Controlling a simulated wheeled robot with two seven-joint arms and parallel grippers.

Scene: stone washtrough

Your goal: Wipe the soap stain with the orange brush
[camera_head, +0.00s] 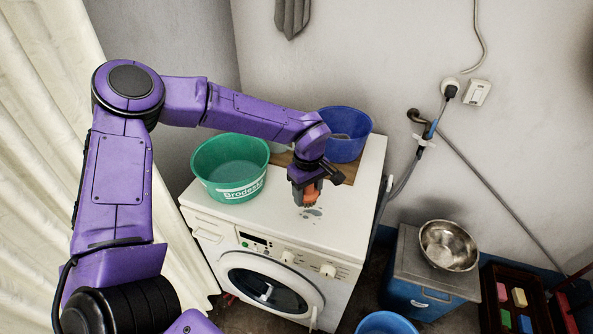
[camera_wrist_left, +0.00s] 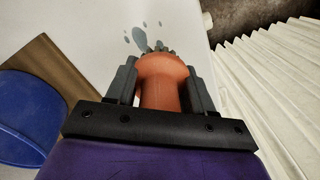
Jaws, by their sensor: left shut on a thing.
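The orange brush (camera_wrist_left: 162,80) is held between the two fingers of my left gripper (camera_head: 307,196), and its orange end also shows in the head view (camera_head: 311,199). My left gripper is shut on it, over the top of the white washing machine (camera_head: 270,224). The soap stain (camera_head: 312,212) is a grey patch of blots on the machine top, just in front of the brush. In the left wrist view the stain (camera_wrist_left: 140,40) lies right beyond the dark bristles. I cannot tell whether the bristles touch the surface. My right gripper is not in view.
A green basin (camera_head: 231,166) stands left of my left gripper on the machine, and a blue bucket (camera_head: 345,133) stands behind on a brown board (camera_head: 282,158). A metal bowl (camera_head: 448,245) sits on a cabinet at right. The machine's front top is clear.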

